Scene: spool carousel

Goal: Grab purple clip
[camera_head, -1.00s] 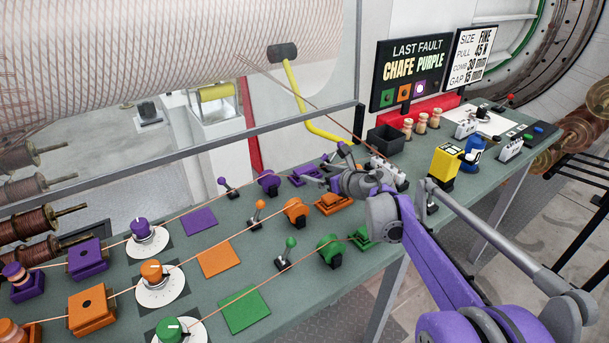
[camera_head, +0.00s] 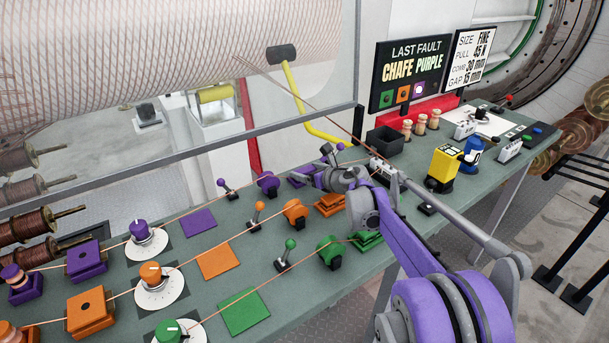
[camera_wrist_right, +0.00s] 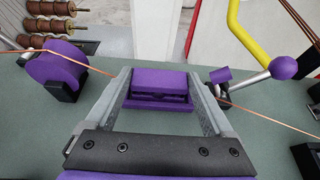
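The purple clip (camera_head: 298,182) is a small purple block on the green bench, partly hidden behind my right gripper in the head view. In the right wrist view the purple clip (camera_wrist_right: 158,82) lies between the two grey fingers, with a slotted front and a flat top. My right gripper (camera_wrist_right: 158,76) is open, one finger on each side of the clip, with narrow gaps to it. In the head view my right gripper (camera_head: 318,178) reaches in from the right, low over the bench. My left gripper is not in view.
A purple roller (camera_wrist_right: 57,68) stands left of the fingers, and a purple-knobbed lever (camera_wrist_right: 283,68) stands close on the right. Copper wire runs along this row. An orange clip (camera_head: 330,204) and a green clip (camera_head: 368,241) sit nearer the bench's front edge.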

